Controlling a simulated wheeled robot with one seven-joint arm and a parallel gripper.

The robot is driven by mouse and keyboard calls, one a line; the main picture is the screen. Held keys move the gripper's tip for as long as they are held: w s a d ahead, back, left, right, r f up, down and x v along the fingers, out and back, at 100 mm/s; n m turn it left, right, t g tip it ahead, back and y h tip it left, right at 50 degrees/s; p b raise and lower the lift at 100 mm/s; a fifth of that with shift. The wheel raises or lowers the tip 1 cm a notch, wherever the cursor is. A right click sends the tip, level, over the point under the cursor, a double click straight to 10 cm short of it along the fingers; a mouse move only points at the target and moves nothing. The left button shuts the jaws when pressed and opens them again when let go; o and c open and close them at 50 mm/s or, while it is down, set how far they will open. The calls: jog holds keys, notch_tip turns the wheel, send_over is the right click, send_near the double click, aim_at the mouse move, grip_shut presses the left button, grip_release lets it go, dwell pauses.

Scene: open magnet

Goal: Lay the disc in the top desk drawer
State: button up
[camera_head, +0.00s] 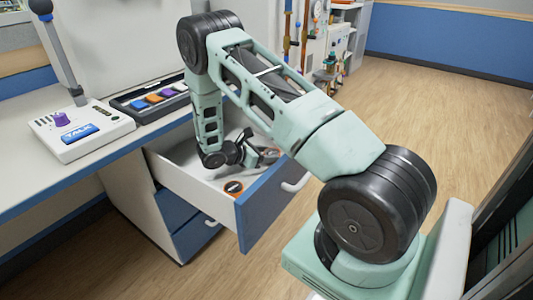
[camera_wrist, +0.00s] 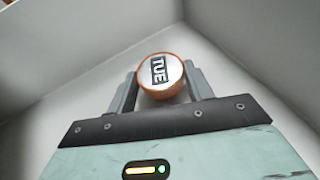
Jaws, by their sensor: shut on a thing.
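The top desk drawer (camera_head: 190,182) is pulled open, with white walls and a blue front. My gripper (camera_head: 268,156) is down inside the drawer, toward its right end. In the wrist view, my gripper (camera_wrist: 161,78) is shut on a disc (camera_wrist: 158,74) with an orange rim and a pale face marked "TUE". Pale drawer walls surround it there; whether it touches the floor I cannot tell. The head view does not clearly show this held disc.
The desk top (camera_head: 60,172) carries a white device (camera_head: 82,130) with a purple knob and a black tray (camera_head: 150,102) of coloured pieces. A lower blue drawer (camera_head: 196,232) sits under the open one. The wooden floor to the right is clear.

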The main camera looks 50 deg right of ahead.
jog(key=o, duration=1.1)
jog(key=shift+f, duration=0.1)
jog(key=shift+r, duration=0.2)
jog(key=v, duration=0.4)
jog(key=p+v, duration=0.1)
jog(key=v, duration=0.3)
jog(key=p+v, duration=0.1)
jog(key=v, duration=0.3)
jog(key=shift+r, duration=0.4)
jog(key=shift+r, duration=0.1)
